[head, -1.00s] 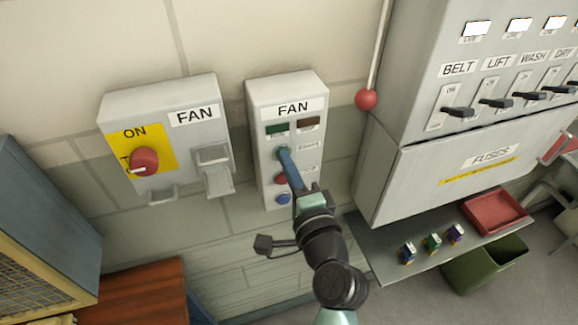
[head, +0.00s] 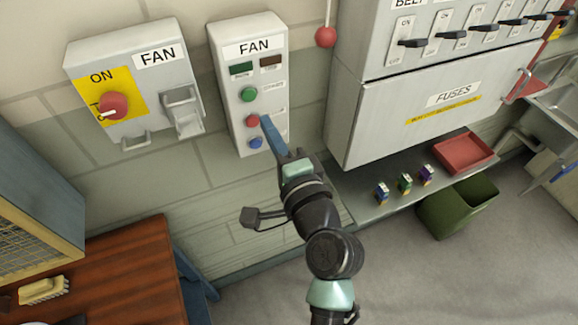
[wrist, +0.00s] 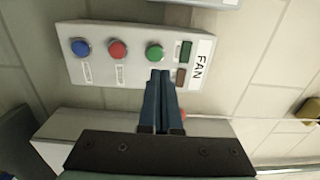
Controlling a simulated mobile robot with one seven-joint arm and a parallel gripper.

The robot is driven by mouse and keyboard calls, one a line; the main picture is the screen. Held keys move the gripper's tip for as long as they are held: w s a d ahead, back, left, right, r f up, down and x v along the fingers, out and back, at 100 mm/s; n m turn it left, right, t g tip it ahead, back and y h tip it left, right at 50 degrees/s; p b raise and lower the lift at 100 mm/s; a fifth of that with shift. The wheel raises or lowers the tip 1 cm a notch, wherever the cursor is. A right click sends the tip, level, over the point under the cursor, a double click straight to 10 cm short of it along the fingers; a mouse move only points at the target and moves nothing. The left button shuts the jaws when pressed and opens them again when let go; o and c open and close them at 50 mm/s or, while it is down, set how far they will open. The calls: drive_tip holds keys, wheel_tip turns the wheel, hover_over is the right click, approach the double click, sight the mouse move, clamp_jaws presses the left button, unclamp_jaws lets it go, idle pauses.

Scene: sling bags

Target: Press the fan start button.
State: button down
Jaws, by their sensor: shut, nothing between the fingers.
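The fan control box (head: 228,100) is a grey wall box labelled FAN. It carries a green button (head: 249,94), a red button (head: 252,121) and a blue button (head: 255,143) in a column; their small labels are too blurred to read. The buttons also show in the wrist view, with the green button (wrist: 155,52) just beyond my fingertips. My gripper (head: 265,119) is shut and empty. In the head view its blue fingertips overlap the box's right edge beside the red button, and the green button is uncovered. A gap to the box seems likely, but its size is unclear.
Left of it is a switch box (head: 125,62) with a red knob (head: 113,106) on yellow. A green indicator (head: 241,69) and a brown one (head: 271,62) sit above the buttons. A fuse cabinet (head: 380,120) and a hanging red ball (head: 325,37) are to the right.

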drive_tip(key=v, duration=0.1)
drive_tip(key=b+v, duration=0.1)
drive_tip(key=v, duration=0.1)
drive_tip(key=b+v, duration=0.1)
drive_tip(key=v, duration=0.1)
drive_tip(key=shift+w+f, duration=0.1)
drive_tip(key=shift+f, duration=0.2)
drive_tip(key=shift+d, duration=0.1)
idle(0.3)
wheel_tip(320, 180, up, 22)
drive_tip(key=w+a+n+t+h+b, duration=0.15)
drive_tip(key=n+t, duration=0.35)
drive_tip(key=n, duration=0.5)
drive_tip(key=s+r+n+t+h+b, duration=0.1)
drive_tip(key=s+r+n+t+h, duration=0.1)
drive_tip(key=s+r, duration=0.2)
drive_tip(key=s+a+r+n+t+h, duration=0.1)
drive_tip(key=s+r+n+t+h, duration=0.1)
drive_tip(key=r, duration=0.8)
drive_tip(key=s+t, duration=0.1)
drive_tip(key=s, duration=0.1)
drive_tip(key=shift+s+r+b, duration=0.25)
drive_tip(key=shift+s+b, duration=0.1)
drive_tip(key=shift+s, duration=0.05)
